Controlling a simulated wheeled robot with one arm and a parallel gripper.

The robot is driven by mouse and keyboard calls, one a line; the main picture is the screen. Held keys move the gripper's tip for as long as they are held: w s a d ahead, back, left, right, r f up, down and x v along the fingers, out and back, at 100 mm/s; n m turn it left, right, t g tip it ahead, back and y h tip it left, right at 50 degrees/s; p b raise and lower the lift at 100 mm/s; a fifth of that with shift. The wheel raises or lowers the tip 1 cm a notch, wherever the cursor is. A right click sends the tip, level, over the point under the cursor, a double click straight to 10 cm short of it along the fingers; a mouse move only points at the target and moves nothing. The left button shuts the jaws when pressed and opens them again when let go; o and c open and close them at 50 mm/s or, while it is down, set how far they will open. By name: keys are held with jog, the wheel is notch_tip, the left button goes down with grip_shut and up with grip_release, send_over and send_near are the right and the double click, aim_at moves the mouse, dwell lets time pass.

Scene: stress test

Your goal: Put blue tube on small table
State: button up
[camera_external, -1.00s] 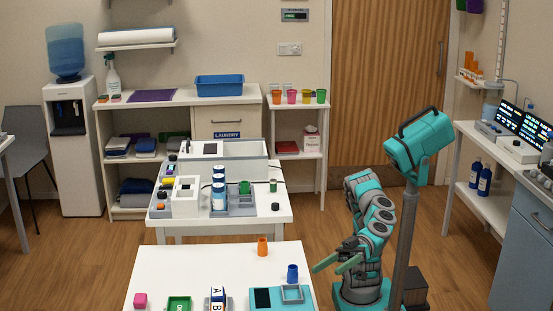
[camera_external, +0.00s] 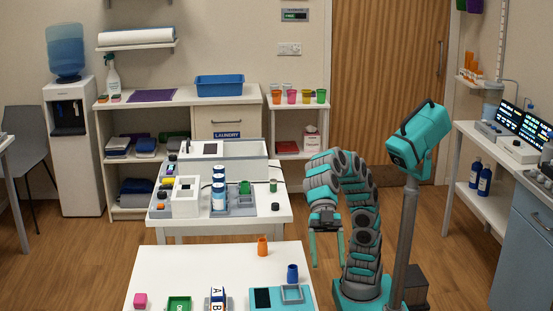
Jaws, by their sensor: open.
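The blue tube (camera_external: 292,273) stands upright near the right edge of the white front table (camera_external: 190,265). My gripper (camera_external: 327,247) is open and empty, with its teal fingers pointing down. In the picture it is above and to the right of the blue tube, apart from it and just beyond the table's right edge. A small white stand (camera_external: 299,100) with a lower shelf is at the back, beside the laundry cabinet, with several coloured cups on top. I cannot tell for sure which piece is the small table.
An orange tube (camera_external: 262,246) stands near the front table's back right. The white middle table (camera_external: 262,222) carries a grey device and white-blue cans.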

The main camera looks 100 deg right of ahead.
jog(key=w+d+f+m+h, duration=0.1)
jog(key=w+d+f+h, duration=0.25)
jog(key=d, duration=0.45)
jog(key=m+h, duration=0.2)
jog(key=h, duration=0.2)
send_near(292, 280)
jog(key=shift+s+d+f+y+p, duration=0.35)
jog(key=shift+d+f, duration=0.25)
jog(key=shift+d, duration=0.25)
jog(key=shift+w+a+r+x, duration=0.1)
jog(key=shift+a+x, duration=0.05)
jog(key=shift+x, duration=0.9)
jog(key=shift+w+a+r+x, duration=0.1)
jog(key=shift+a+x, duration=0.05)
jog(key=shift+x, duration=0.9)
jog(key=shift+a+x, duration=0.2)
jog(key=shift+x, duration=0.9)
jog(key=shift+r+t, duration=0.1)
jog(key=shift+t, duration=0.2)
grip_shut()
